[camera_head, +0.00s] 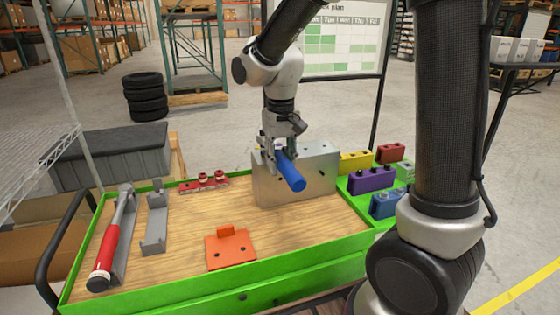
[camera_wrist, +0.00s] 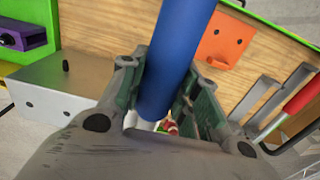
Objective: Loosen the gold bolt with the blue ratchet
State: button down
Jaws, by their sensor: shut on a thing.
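The blue ratchet (camera_head: 291,172) is held by my gripper (camera_head: 281,143) over the top of the grey metal block (camera_head: 325,172). Its blue handle sticks out toward the front of the bench. In the wrist view the blue handle (camera_wrist: 180,55) runs up between the two fingers of my gripper (camera_wrist: 160,112), which are shut on it. The ratchet's head is hidden behind the gripper. I cannot make out the gold bolt clearly; a small yellowish spot shows beside the gripper.
The green-rimmed wooden bench (camera_head: 330,232) holds a red-handled tool (camera_head: 105,250), an empty grey holder (camera_head: 155,225), an orange plate (camera_head: 231,248) and a red socket rail (camera_head: 204,182). Coloured blocks, including a purple one (camera_head: 372,180), stand at right. The front right wood is clear.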

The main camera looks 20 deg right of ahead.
jog(key=shift+w+d+f+n, duration=0.1)
jog(key=shift+d+n, duration=0.8)
jog(key=shift+d, duration=0.25)
jog(key=shift+d, duration=0.1)
jog(key=shift+w+d+n, duration=0.3)
jog(key=shift+d+n, duration=0.5)
jog(key=shift+d, duration=0.1)
jog(key=shift+d, duration=0.1)
jog(key=shift+w+d+n, duration=0.2)
jog(key=shift+d+n, duration=0.2)
jog(key=shift+d, duration=0.05)
jog(key=shift+w+d+n, duration=0.2)
jog(key=shift+d+n, duration=0.2)
jog(key=shift+d, duration=0.05)
dwell(0.3)
jog(key=shift+w+d+n, duration=0.55)
jog(key=shift+d+n, duration=0.25)
jog(key=shift+d, duration=0.05)
